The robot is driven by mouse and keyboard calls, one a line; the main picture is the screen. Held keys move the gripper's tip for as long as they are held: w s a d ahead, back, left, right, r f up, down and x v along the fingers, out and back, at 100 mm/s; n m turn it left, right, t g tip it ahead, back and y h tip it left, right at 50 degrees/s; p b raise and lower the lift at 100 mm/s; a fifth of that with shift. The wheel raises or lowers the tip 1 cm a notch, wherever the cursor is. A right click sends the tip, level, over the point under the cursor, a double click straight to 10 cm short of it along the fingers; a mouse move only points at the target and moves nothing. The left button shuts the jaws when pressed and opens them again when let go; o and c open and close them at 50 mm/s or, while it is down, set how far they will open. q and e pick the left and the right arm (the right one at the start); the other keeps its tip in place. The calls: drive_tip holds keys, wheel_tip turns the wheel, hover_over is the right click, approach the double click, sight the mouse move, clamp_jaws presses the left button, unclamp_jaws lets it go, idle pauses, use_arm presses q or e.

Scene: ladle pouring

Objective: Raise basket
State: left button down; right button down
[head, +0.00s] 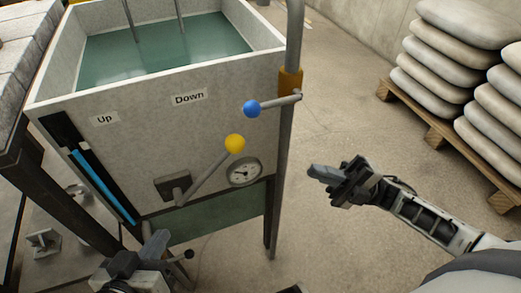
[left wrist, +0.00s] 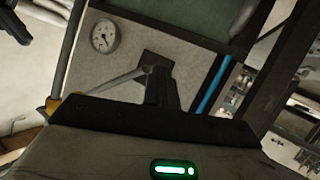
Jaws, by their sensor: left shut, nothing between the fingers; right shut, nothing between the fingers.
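The basket itself does not show; two thin metal rods (head: 181,14) go down into the green liquid of a grey tank (head: 222,120). On the tank front, a lever with a yellow knob (head: 235,143) slants up and right from its square mount, below the "Up" (head: 104,119) and "Down" (head: 189,97) labels. A blue-knobbed lever (head: 252,108) sticks out from the post. My left gripper (head: 158,243) is shut and empty, low in front of the tank, left of and below the yellow lever's mount. My right gripper (head: 322,173) is shut and empty, right of the tank.
A round gauge (head: 244,172) sits beside the yellow lever; it also shows in the left wrist view (left wrist: 104,36). A blue strip (head: 103,185) runs down the tank's left front. Stacked sacks (head: 440,62) lie on a pallet at the right. The floor between is clear.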

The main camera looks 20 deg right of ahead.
use_arm(q)
drive_tip(key=shift+a+f+p, duration=0.15)
drive_tip(key=shift+f+p, duration=0.15)
drive_tip(key=shift+p, duration=0.05)
use_arm(e)
drive_tip(key=x, duration=1.3)
drive_tip(key=shift+a, duration=0.2)
